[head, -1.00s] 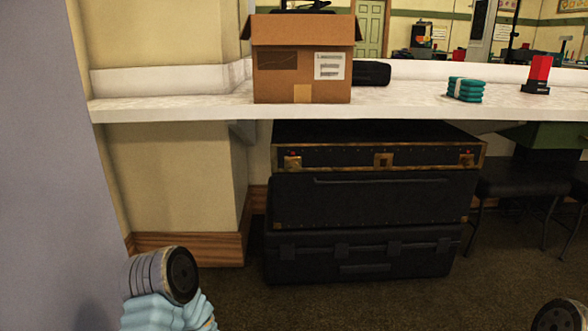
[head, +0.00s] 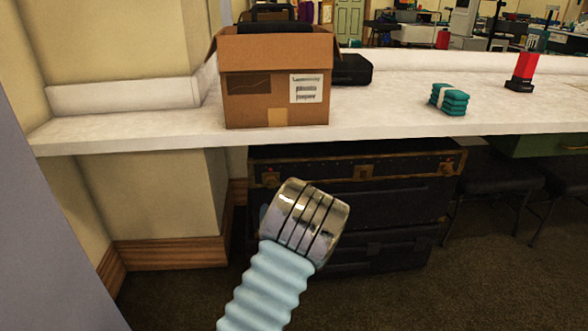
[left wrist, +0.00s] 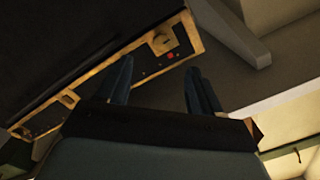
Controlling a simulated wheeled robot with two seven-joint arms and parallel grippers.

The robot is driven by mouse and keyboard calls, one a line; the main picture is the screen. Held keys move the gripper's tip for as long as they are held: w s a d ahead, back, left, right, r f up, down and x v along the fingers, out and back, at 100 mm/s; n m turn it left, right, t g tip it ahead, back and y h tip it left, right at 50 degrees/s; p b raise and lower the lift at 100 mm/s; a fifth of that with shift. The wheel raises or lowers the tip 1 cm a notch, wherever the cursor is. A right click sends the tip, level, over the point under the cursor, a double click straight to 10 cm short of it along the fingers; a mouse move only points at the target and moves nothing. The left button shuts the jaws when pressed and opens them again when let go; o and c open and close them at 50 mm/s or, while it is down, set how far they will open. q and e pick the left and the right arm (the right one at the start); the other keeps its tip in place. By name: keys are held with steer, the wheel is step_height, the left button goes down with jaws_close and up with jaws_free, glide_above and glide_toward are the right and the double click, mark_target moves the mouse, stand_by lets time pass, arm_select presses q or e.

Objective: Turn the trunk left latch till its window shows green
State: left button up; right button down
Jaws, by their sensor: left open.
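A black trunk (head: 402,196) with brass edging stands under the white counter in the head view. Its left latch (head: 271,178) is on the front band, left of the middle latch (head: 362,172). In the left wrist view, seemingly upside down, the left latch (left wrist: 163,42) is a round brass knob on a plate, with a red window (left wrist: 171,56) beside it. My left gripper (left wrist: 158,68) is open, its two dark fingers apart and pointing toward that latch, with nothing between them. In the head view my own left arm hides the fingers. My right gripper is out of view.
The counter (head: 120,135) overhangs the trunk; a bracket (left wrist: 250,50) shows beside the fingers in the left wrist view. A cardboard box (head: 275,85) stands above. A dark case (head: 395,250) lies beneath the trunk. A wall pillar is at left, stools at right.

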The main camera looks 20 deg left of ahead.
mark_target(271, 185)
arm_select(q)
steer(key=x, duration=0.4)
steer(key=r+x, duration=0.1)
steer(key=x, duration=0.9)
steer(key=shift+w+r, duration=0.1)
steer(key=shift+r, duration=0.15)
